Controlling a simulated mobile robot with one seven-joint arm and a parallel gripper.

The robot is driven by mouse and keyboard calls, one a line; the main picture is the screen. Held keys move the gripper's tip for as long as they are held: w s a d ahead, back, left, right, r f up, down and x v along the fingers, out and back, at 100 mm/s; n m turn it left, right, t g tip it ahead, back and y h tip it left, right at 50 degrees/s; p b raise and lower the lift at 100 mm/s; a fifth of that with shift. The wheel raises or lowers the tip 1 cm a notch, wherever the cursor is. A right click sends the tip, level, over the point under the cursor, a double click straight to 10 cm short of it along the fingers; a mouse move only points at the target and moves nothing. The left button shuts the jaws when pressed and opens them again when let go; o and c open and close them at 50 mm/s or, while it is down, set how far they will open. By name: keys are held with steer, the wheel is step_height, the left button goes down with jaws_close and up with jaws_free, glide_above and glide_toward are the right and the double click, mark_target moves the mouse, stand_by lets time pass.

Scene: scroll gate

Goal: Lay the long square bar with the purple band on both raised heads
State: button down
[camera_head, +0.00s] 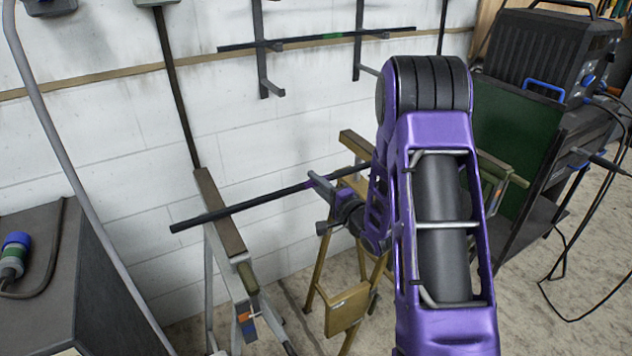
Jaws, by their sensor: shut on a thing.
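The long dark square bar (245,205) runs from the lower left up to the right, with its purple band (320,182) near my gripper. My gripper (328,203) is shut on the bar near the band; my purple arm and wrist partly hide the grasp. The bar's left part crosses over the wood-topped head of the grey stand (219,212). Its right part passes in front of or over the head of the yellow stand (356,144). I cannot tell whether the bar touches either head. The yellow stand's right side is hidden behind my arm.
Another dark bar with a green band (333,36) lies on wall brackets. A grey cabinet (40,270) stands at left. At right are a dark green panel (510,140), a black case (545,50) and hanging cables. A slanting grey pole (75,185) crosses the left foreground.

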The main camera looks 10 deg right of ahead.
steer(key=shift+f+b, duration=0.25)
steer(key=shift+b, duration=0.15)
stand_by(0.5)
steer(key=c, duration=0.8)
jaws_free()
steer(key=shift+c, duration=0.2)
steer(key=shift+o, duration=0.4)
steer(key=shift+f, duration=0.25)
steer(key=v, duration=1.7)
steer(key=shift+s+r, duration=0.2)
steer(key=shift+s, duration=0.05)
